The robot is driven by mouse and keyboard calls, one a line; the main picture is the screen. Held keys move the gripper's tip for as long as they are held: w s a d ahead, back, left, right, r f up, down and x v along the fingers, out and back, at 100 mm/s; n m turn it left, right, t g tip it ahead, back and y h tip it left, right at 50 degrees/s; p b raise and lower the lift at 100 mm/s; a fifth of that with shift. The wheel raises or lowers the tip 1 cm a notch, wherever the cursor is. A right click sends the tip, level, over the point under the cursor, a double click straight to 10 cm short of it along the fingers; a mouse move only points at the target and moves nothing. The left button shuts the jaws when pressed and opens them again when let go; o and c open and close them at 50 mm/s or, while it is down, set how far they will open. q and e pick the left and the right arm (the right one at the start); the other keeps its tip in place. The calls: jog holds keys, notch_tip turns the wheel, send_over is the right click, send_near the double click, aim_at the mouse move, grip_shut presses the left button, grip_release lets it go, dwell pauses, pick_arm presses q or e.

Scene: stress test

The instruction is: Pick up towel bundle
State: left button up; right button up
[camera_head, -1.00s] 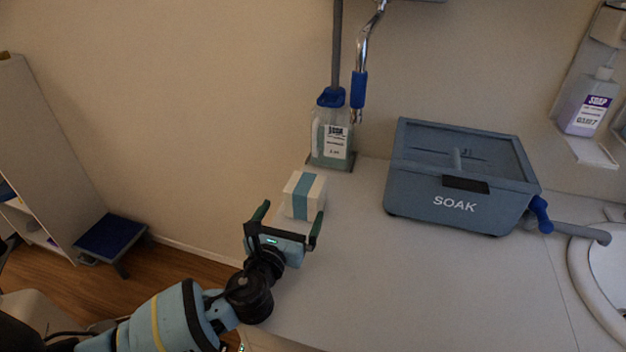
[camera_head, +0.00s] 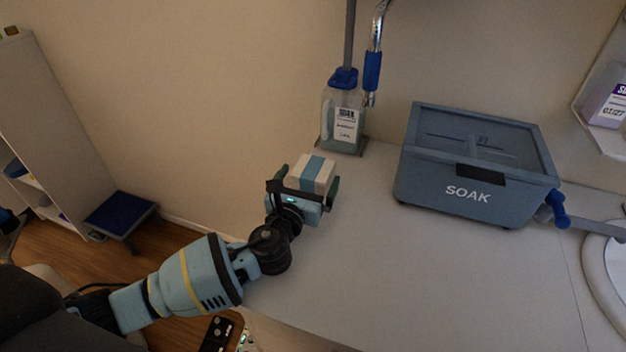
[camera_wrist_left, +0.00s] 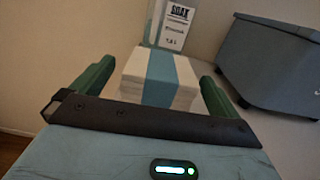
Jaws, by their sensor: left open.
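The towel bundle (camera_head: 315,172) is a white stack with a blue band, standing on the counter near its left edge. It also shows in the left wrist view (camera_wrist_left: 131,82). My left gripper (camera_head: 306,185) is open, with its green fingers on either side of the bundle's near part. In the left wrist view the fingers (camera_wrist_left: 155,85) stand left and right of the bundle with a gap showing on each side. The gripper's body hides the bundle's lower front in the head view. My right gripper is not in view.
A clear bottle (camera_head: 343,115) with a blue cap stands behind the bundle by the wall. A grey-blue SOAK box (camera_head: 430,183) stands to the right, with a basin (camera_head: 600,265) beyond it. The counter (camera_head: 400,270) in front is clear.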

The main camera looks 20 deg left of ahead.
aim_at(313, 171)
pick_arm(q)
jog(key=w, duration=0.3)
jog(key=shift+w+d, duration=0.1)
jog(key=shift+w, duration=0.2)
jog(key=c, duration=1.1)
